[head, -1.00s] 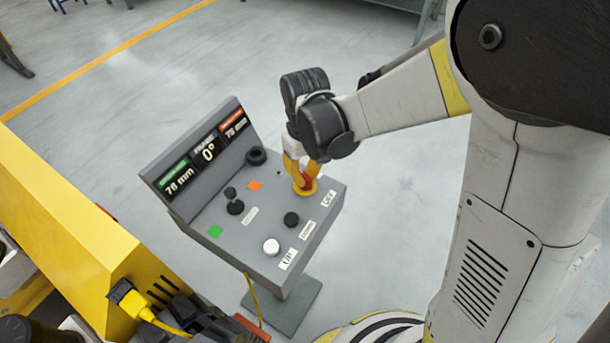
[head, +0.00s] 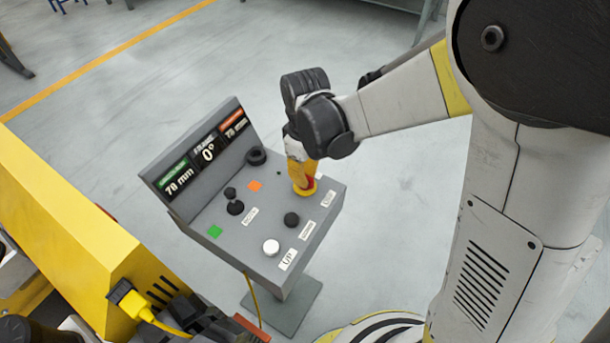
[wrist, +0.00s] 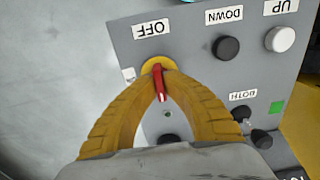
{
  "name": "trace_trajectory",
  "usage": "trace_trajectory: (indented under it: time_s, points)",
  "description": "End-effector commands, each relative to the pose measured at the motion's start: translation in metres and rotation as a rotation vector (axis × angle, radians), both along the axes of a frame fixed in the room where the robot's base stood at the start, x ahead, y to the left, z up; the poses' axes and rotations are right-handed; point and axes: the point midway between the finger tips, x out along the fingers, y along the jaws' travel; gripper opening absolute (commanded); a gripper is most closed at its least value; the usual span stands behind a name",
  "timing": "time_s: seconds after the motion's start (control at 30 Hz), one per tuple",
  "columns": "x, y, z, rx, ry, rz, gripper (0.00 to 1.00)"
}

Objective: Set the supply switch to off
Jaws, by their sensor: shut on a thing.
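The supply switch is a red handle (wrist: 160,84) on a yellow round base, on the grey control panel by the "OFF" label (wrist: 151,29). In the head view its red part (head: 312,183) shows only in a sliver, with the "OFF" label (head: 329,198) beside it. My gripper (head: 303,183) reaches down from above onto the switch. In the wrist view the yellow fingertips of my gripper (wrist: 159,70) meet at the red handle and are shut on it. The handle's far end points toward the wrist camera; the fingers partly cover the base.
The panel (head: 225,240) also carries a black knob (head: 291,219), a white "UP" knob (head: 271,247), a black joystick (head: 235,207) and a display (head: 207,153) at the back. A yellow machine body (head: 70,215) stands close at left.

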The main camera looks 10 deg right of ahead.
Motion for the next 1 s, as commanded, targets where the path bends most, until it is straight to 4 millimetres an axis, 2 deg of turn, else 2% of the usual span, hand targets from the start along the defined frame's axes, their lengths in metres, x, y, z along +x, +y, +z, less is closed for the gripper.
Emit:
trace_trajectory:
  time_s: [0.17, 0.2, 0.27, 0.3, 0.57, 0.67, 0.77, 1.0]
  points:
    - [0.0, 0.0, 0.0, -0.001, 0.001, -0.001, 0.0]
    - [0.0, 0.0, 0.0, -0.001, 0.001, -0.001, 0.12]
    - [0.0, 0.0, 0.0, -0.001, 0.001, -0.001, 0.31]
    - [0.0, 0.0, 0.0, 0.0, 0.0, -0.001, 0.32]
    - [0.0, 0.0, 0.0, 0.0, 0.0, -0.001, 0.32]
    - [0.0, 0.0, 0.007, 0.0, 0.0, -0.001, 0.32]
    - [0.0, 0.0, 0.022, 0.0, 0.0, -0.001, 0.32]
    - [0.0, 0.0, 0.076, 0.0, 0.0, -0.001, 0.32]
